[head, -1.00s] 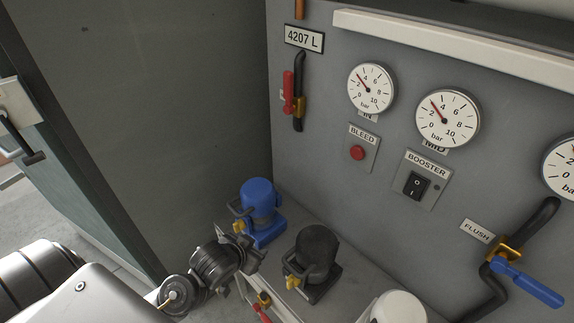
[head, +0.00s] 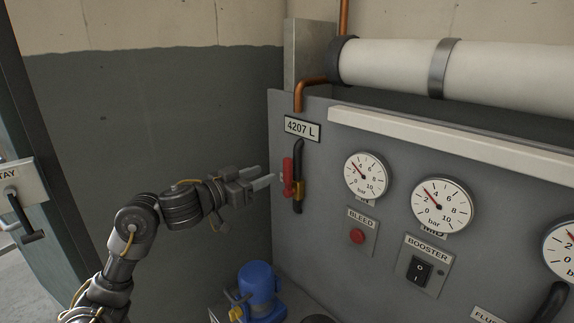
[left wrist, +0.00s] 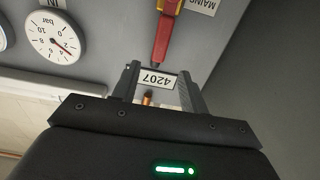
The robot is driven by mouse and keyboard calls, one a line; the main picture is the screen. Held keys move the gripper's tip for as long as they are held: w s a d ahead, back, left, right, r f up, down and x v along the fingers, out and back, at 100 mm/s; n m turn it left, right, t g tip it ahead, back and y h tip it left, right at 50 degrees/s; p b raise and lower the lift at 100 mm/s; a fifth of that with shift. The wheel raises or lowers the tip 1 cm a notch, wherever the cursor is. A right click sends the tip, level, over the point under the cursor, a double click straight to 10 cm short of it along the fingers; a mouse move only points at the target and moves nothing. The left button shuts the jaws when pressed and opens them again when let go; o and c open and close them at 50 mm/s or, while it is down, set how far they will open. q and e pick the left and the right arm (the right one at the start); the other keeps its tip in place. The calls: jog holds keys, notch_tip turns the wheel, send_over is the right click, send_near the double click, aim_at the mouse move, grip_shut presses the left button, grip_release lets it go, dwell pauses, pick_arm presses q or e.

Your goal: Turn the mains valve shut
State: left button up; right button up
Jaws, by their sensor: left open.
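The mains valve has a red lever (head: 287,175) and a brass body (head: 298,190) on a short dark vertical pipe (head: 297,150) under the "4207 L" plate. The lever stands upright, along the pipe. My left gripper (head: 266,176) is open and empty, just left of the lever and apart from it, its fingers pointing at it. The left wrist view is upside down; the red lever (left wrist: 163,38) shows there beyond the open fingers, with part of the "MAINS" label (left wrist: 200,5) beside the brass body. My right gripper is out of view.
Two gauges (head: 366,176) (head: 441,206), a red bleed button (head: 357,236) and a booster switch (head: 420,269) sit right of the valve. A blue device (head: 259,285) stands below on the ledge. A copper pipe (head: 300,95) runs above.

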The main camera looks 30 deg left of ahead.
aim_at(285, 166)
pick_arm(q)
jog(key=p+x, duration=0.1)
jog(key=x, duration=0.8)
jog(key=shift+w+d, duration=0.25)
jog(key=shift+w, duration=0.1)
grip_shut()
